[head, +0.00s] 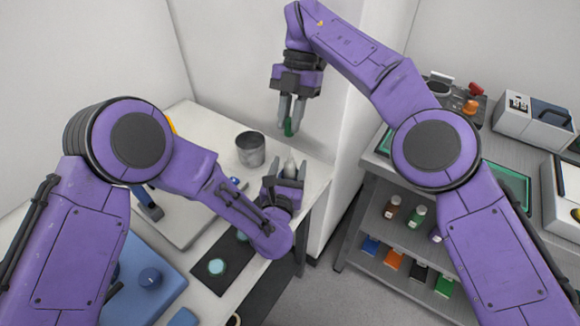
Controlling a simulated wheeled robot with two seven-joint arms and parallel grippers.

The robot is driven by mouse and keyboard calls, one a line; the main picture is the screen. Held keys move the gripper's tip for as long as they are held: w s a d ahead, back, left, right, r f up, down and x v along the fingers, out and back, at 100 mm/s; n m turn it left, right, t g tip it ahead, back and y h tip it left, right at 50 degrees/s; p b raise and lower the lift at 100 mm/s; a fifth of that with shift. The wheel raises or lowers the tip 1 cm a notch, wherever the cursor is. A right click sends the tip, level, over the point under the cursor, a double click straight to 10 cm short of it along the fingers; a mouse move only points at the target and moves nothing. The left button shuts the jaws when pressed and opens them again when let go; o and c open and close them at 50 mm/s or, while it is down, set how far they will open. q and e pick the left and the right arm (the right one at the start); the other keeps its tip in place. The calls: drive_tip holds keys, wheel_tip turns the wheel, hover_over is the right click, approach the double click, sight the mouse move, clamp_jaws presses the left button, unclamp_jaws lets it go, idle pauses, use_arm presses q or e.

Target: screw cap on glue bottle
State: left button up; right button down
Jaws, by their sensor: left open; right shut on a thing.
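My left gripper (289,173) is open around a pale pointed thing (290,163), which looks like the glue bottle's tip, near the right edge of the white table. The bottle's lower part is hidden by the gripper. My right gripper (290,120) is above it, pointing down, and is shut on a small green thing (290,128), which looks like the cap. The cap is clearly above the bottle tip and apart from it.
A grey metal cup (250,149) stands left of the bottle. A dark mat (240,250) holds round pale-green discs (216,267). A blue case (150,290) lies at the front left. At right, a shelf unit (345,240) holds small bottles (417,215) and coloured boxes.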

use_arm(q)
drive_tip(key=shift+w+d, duration=0.15)
drive_tip(key=shift+w, duration=0.55)
clamp_jaws()
use_arm(e)
hover_over(291, 154)
drive_tip(key=f, duration=0.5)
drive_tip(key=shift+w, duration=0.4)
drive_tip(key=shift+f, duration=0.85)
